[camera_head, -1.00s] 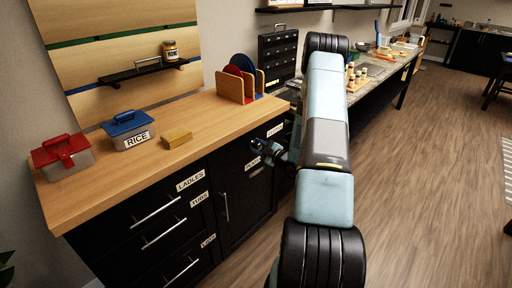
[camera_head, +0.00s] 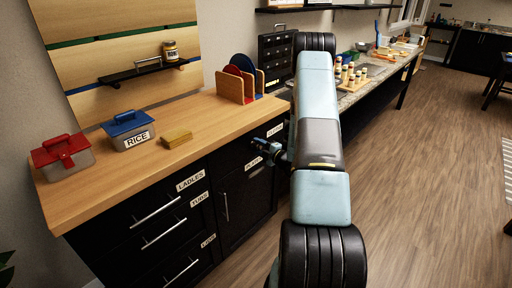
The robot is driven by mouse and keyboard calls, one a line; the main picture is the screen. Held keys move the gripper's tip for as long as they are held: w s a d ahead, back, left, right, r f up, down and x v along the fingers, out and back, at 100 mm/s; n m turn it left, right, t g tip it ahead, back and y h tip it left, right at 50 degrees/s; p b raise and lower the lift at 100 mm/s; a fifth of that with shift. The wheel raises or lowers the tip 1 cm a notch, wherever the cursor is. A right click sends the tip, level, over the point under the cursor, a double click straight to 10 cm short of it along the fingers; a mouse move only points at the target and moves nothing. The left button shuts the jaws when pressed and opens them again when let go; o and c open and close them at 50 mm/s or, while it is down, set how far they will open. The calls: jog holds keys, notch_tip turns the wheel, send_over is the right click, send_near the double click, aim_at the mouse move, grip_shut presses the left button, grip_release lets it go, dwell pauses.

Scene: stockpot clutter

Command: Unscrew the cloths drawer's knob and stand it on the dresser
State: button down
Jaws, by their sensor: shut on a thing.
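My gripper (camera_head: 262,147) is at the front of the dresser (camera_head: 150,180), by the upper right drawer whose label, partly covered by my arm, reads like "CLOTHS" (camera_head: 275,130). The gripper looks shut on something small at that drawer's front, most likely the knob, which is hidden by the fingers. I cannot tell whether the knob still touches the drawer. The wooden dresser top (camera_head: 215,120) is in view at the left.
The front right of the top is clear. A counter with jars (camera_head: 350,75) lies beyond.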

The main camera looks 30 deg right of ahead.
jog(key=n, duration=0.3)
jog(key=shift+n, duration=0.3)
jog(key=shift+n, duration=0.3)
jog(key=n, duration=0.4)
jog(key=shift+r, duration=0.1)
jog(key=c, duration=0.6)
grip_release()
